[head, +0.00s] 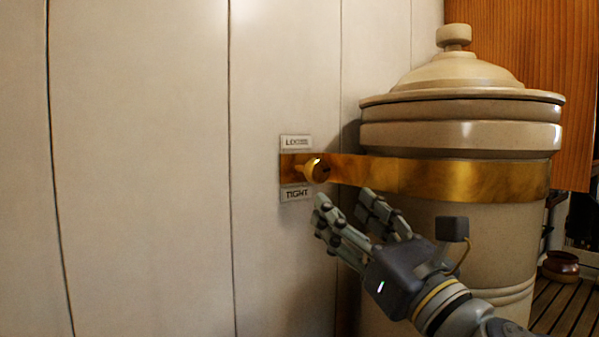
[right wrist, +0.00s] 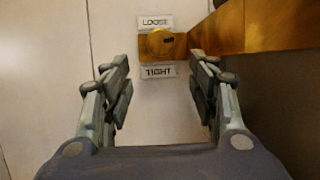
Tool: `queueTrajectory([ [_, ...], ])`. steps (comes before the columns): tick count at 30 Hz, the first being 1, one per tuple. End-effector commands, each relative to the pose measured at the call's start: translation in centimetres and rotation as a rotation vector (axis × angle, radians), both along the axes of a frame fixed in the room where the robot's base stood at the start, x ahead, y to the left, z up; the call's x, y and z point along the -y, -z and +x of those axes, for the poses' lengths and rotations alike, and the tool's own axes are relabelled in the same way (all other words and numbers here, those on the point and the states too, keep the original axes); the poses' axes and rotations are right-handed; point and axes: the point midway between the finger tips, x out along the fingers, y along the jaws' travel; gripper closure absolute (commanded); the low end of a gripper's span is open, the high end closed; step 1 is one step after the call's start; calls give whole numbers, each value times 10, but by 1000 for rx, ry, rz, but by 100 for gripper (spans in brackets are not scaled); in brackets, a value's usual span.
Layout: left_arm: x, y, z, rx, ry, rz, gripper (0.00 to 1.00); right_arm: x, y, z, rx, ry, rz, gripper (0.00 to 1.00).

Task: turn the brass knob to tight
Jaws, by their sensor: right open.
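The brass knob (head: 314,170) sits on a brass plate on the pale wall, between a LOOSE label (head: 296,142) above and a TIGHT label (head: 297,194) below. My right gripper (head: 346,205) is open and empty, below and slightly right of the knob in the head view. In the right wrist view its fingers (right wrist: 160,85) are spread to either side, with the knob beyond them and apart from them. My left gripper is not in view.
A brass band (head: 450,178) runs from the plate around a large lidded cream crock (head: 455,115) to the right. An orange wood panel (head: 540,60) stands behind it. A small brown pot (head: 561,265) sits on slats at the far right. The wall left of the knob is clear.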

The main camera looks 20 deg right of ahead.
Motion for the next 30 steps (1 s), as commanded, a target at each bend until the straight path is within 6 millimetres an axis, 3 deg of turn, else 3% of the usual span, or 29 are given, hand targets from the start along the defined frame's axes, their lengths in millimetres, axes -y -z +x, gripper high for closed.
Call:
queueTrajectory([
  [4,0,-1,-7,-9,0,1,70,1,-6,0,14,8,-18,46],
  [7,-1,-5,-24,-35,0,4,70,0,-11,7,13,9,-18,46],
  [14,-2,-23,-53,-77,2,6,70,-9,-28,45,13,8,-16,46],
  [21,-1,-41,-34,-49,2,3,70,-17,-42,81,13,8,-16,46],
  [25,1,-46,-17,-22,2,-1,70,-19,-45,92,13,8,-15,46],
  [30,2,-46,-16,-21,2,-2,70,-21,-45,96,13,8,-17,46],
])
